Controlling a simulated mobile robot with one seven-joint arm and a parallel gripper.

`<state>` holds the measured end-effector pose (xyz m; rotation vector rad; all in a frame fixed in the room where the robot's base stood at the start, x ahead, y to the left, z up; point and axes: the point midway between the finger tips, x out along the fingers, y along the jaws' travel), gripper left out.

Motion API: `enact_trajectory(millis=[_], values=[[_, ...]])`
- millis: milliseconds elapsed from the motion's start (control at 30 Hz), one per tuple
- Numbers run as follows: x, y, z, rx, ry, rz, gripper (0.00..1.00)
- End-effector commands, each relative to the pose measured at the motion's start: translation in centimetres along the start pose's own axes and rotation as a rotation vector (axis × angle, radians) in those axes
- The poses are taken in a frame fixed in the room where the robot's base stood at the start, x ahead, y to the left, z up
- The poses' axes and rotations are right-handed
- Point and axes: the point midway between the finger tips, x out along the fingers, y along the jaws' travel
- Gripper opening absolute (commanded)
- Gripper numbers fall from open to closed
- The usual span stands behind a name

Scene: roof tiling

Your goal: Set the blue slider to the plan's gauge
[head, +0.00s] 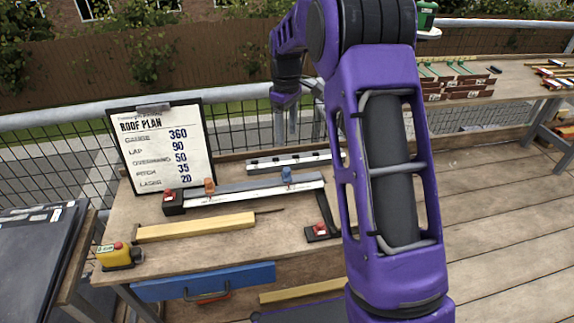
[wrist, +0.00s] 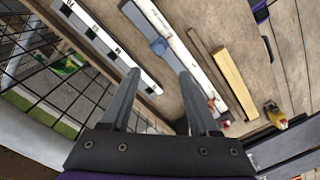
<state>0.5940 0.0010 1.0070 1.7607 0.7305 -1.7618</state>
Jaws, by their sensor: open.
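The blue slider (head: 287,175) sits on the ruled rail (head: 245,192) on the workbench, towards the rail's right end. In the wrist view the blue slider (wrist: 159,46) lies just beyond my fingertips, roughly centred between them. My gripper (head: 287,138) is open and empty above the bench, behind the rail; its two fingers also show in the wrist view (wrist: 159,74). An orange slider (head: 209,186) sits further left on the same rail. The roof plan board (head: 160,150) stands at the left and reads gauge 360. The rail's scale figures are too small to read.
A black-marked white strip (head: 285,161) lies behind the rail. A wooden batten (head: 196,227) lies in front, with a yellow box with a red button (head: 118,256) at the left. A wire-mesh railing runs behind the bench.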

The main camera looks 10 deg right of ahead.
Motion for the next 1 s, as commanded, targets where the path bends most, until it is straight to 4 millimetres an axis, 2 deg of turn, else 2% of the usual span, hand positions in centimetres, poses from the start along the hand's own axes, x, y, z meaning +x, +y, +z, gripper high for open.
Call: enact_trajectory(millis=[33, 300, 500, 700, 1000], values=[[1.4, -0.1, 0.1, 0.000, -0.003, -0.002, 0.61], [7.3, -0.1, 0.1, -0.001, -0.003, -0.002, 0.61], [10.7, 0.0, 0.1, 0.000, -0.002, 0.000, 0.61], [12.3, 0.0, 0.0, 0.000, -0.001, 0.001, 0.61], [12.6, 0.1, 0.0, -0.001, 0.000, 0.003, 0.61]])
